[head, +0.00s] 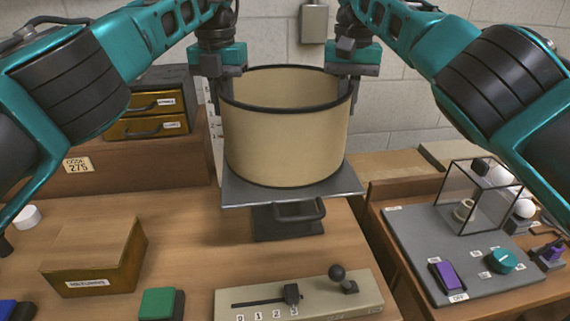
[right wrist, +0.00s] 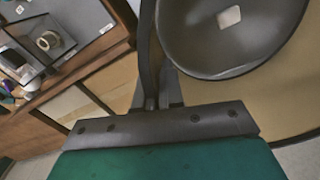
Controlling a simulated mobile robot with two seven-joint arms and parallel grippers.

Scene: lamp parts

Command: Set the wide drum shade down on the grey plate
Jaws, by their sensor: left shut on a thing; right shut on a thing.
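The wide drum shade (head: 285,140) is tan with dark rims and stands upright over the grey plate (head: 347,184). Its lower rim appears at the plate's surface, but I cannot tell whether it touches. My left gripper (head: 221,92) is shut on the shade's top rim at the left. My right gripper (head: 353,90) is shut on the top rim at the right. In the right wrist view, the shade's tan wall (right wrist: 275,100) shows beside the right gripper (right wrist: 158,95). A dark round area with a pale square shows inside it.
A handled block (head: 287,232) is below the plate. In front are a slider panel (head: 340,302), a green block (head: 157,303) and a brass-coloured box (head: 95,258). A drawer cabinet (head: 150,105) stands back left. A grey board (head: 425,250) with a clear case (head: 482,195) is at right.

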